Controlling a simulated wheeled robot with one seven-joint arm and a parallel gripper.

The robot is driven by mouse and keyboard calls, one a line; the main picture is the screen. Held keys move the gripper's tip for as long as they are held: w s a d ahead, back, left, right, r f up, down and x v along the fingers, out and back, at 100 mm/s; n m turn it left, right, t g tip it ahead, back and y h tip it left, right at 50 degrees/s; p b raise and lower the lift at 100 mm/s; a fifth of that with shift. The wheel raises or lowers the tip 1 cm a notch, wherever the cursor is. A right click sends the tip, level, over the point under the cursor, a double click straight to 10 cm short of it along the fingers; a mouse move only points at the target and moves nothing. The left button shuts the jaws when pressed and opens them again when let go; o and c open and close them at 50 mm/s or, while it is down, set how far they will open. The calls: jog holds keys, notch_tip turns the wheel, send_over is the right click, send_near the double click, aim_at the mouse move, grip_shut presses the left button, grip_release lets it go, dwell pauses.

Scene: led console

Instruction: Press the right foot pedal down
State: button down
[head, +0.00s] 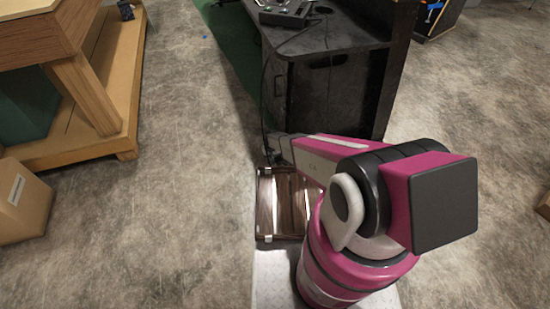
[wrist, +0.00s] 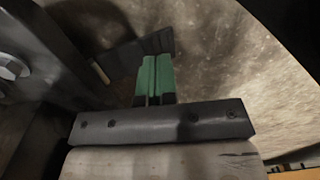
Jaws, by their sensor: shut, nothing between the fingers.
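The pedal board (head: 283,205) lies on the floor in the head view, a brown, wooden-looking unit with pale strips, at the foot of the dark console. My pink and white arm covers its right part, so the right pedal cannot be made out there. My gripper (wrist: 155,62) shows in the wrist view with its green fingers together and empty. Beyond the fingertips is a dark flat plate (wrist: 125,58); I cannot tell whether it is a pedal or whether the fingers touch it. My gripper is hard to make out in the head view.
The dark console desk (head: 325,95) stands just behind the pedal board, with a control unit (head: 285,12) on top. A wooden bench (head: 100,85) and a cardboard box (head: 20,200) are on the left. The floor between bench and pedal board is clear.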

jog(key=shift+r, duration=0.15)
notch_tip(320, 180, up, 9)
dwell(1.3)
